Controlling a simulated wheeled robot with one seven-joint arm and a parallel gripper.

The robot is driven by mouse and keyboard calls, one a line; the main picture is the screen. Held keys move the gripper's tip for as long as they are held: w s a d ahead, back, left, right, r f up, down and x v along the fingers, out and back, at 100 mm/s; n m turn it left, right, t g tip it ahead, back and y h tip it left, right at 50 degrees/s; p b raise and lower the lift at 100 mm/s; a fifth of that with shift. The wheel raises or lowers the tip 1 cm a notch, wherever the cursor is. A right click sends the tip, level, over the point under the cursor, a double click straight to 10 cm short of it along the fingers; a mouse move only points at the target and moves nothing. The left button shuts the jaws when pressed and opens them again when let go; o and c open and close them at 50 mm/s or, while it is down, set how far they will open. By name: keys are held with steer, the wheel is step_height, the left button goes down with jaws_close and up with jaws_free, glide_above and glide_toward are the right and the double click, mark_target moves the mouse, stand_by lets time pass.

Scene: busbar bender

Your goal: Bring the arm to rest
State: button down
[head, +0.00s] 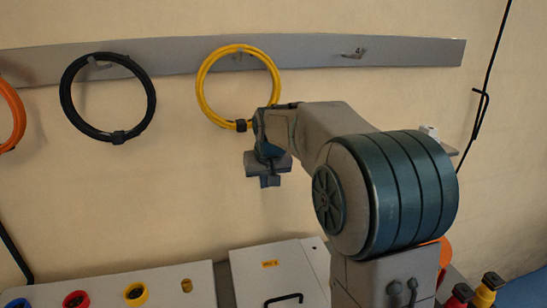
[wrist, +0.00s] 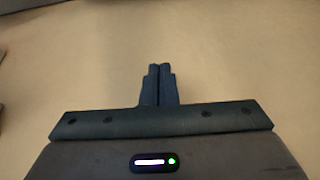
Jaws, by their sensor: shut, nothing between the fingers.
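My gripper (wrist: 159,72) shows in the wrist view with its two dark fingers pressed together and nothing between them. In the head view my gripper (head: 270,181) hangs at the end of my folded arm, at mid picture, below the yellow cable coil. It appears apart from everything there, in front of the pale wall. My arm's large rounded joint hides part of the wall and bench behind it.
A grey wall rail (head: 180,58) carries a yellow coil (head: 203,92), a black coil (head: 67,92) and an orange coil (head: 14,108). Below are a panel with coloured rings (head: 200,275) and a grey case (head: 275,262). A black rod (head: 492,65) hangs at right. The wall between is bare.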

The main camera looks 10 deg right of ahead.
steer(key=s+r, duration=0.1)
steer(key=s, duration=1.5)
steer(key=s+f, duration=0.4)
steer(key=s, duration=0.4)
steer(key=s+f+g, duration=0.1)
steer(key=s+f, duration=0.3)
steer(key=s, duration=0.4)
steer(key=shift+g, duration=0.3)
